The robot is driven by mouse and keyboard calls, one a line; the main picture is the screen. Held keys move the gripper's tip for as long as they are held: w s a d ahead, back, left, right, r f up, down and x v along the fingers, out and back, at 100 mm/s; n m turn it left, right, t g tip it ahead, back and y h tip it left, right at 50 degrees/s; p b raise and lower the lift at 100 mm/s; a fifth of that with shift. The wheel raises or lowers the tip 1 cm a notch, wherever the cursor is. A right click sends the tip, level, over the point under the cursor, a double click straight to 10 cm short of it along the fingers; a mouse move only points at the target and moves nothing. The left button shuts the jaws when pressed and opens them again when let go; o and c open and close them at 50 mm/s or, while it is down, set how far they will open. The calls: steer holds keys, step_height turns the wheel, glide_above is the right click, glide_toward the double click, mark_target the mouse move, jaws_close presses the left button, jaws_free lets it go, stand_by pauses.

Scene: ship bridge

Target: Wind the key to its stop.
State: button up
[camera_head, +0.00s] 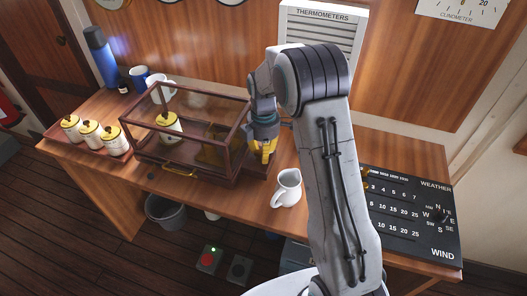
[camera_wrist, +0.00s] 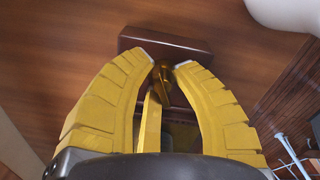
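The glazed wooden case (camera_head: 183,173) stands on the desk, with dark frame bars and a brass handle at its front. My gripper (camera_head: 266,148) is at the case's right side, pointing down. In the wrist view my yellow gripper (camera_wrist: 164,64) has its fingertips apart. A brass key-like piece (camera_wrist: 161,82) shows between them, in front of a dark brown block (camera_wrist: 165,41). A narrow gap shows beside the piece, and I see no clear grip on it. Which way the key is turned is unclear. In the head view the key is hidden.
A white jug (camera_head: 287,188) stands just right of the case. Yellow-lidded jars (camera_head: 91,134) sit on a tray at the left, with mugs and a blue flask (camera_head: 101,56) behind. A black weather board (camera_head: 413,213) lies at the right. A bin (camera_head: 166,213) stands below.

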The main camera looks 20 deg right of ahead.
jaws_close()
steer(key=shift+s+f+m, duration=0.1)
steer(key=shift+s+m, duration=0.1)
steer(key=shift+m, duration=0.6)
steer(key=shift+o, duration=2.2)
jaws_free()
